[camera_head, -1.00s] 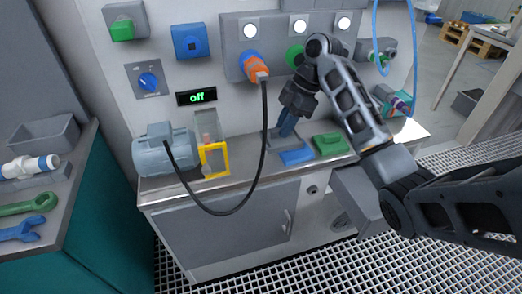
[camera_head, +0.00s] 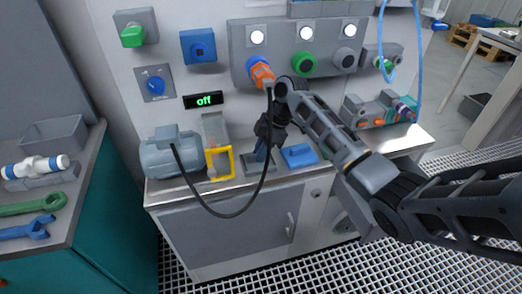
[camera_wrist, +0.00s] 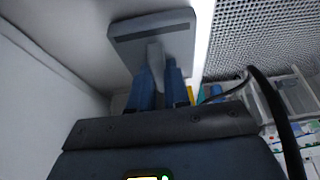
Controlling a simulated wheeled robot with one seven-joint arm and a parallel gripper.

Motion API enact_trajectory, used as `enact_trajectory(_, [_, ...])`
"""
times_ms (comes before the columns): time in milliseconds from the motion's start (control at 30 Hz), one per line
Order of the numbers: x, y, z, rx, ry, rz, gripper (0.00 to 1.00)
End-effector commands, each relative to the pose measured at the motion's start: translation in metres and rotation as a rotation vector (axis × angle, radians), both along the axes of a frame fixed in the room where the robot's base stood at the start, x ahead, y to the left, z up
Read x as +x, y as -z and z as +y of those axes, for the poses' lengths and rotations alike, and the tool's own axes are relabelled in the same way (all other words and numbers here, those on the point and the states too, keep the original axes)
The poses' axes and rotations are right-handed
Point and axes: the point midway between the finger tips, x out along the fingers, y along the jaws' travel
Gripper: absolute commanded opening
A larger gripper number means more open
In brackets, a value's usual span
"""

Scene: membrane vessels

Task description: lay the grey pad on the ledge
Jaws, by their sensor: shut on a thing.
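The grey pad (camera_head: 252,169) is a flat plate held low over the metal bench top, between the yellow frame and the blue pad. In the wrist view the grey pad (camera_wrist: 150,35) shows as a wide plate with a narrow grip part. My gripper (camera_head: 261,154) is shut on that grip part, and its blue fingers (camera_wrist: 158,82) clasp it from both sides. The metal bench top is the ledge-like surface (camera_head: 402,138) along the wall. I cannot tell whether the pad touches it.
A blue pad (camera_head: 300,155) lies just right of the grey pad. The yellow frame (camera_head: 219,163) and a grey-blue motor (camera_head: 170,153) stand to the left. A black cable (camera_head: 262,192) from the orange plug (camera_head: 261,72) hangs close by my gripper. Fittings (camera_head: 380,110) stand at the right.

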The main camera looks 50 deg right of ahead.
Motion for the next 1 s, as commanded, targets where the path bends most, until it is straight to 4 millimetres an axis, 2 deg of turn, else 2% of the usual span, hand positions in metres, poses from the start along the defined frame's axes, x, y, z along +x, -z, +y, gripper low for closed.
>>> enact_trajectory(233, [0.000,0.003,0.000,0.001,0.000,0.001,0.00])
enact_trajectory(267, [0.000,0.003,0.000,0.001,0.000,0.001,0.17])
enact_trajectory(533, [0.000,0.002,0.000,0.001,0.000,0.001,0.42])
enact_trajectory(867, [-0.001,-0.004,-0.001,-0.001,-0.001,-0.001,0.42])
enact_trajectory(1000, [-0.004,-0.022,-0.008,-0.001,-0.001,-0.002,0.42])
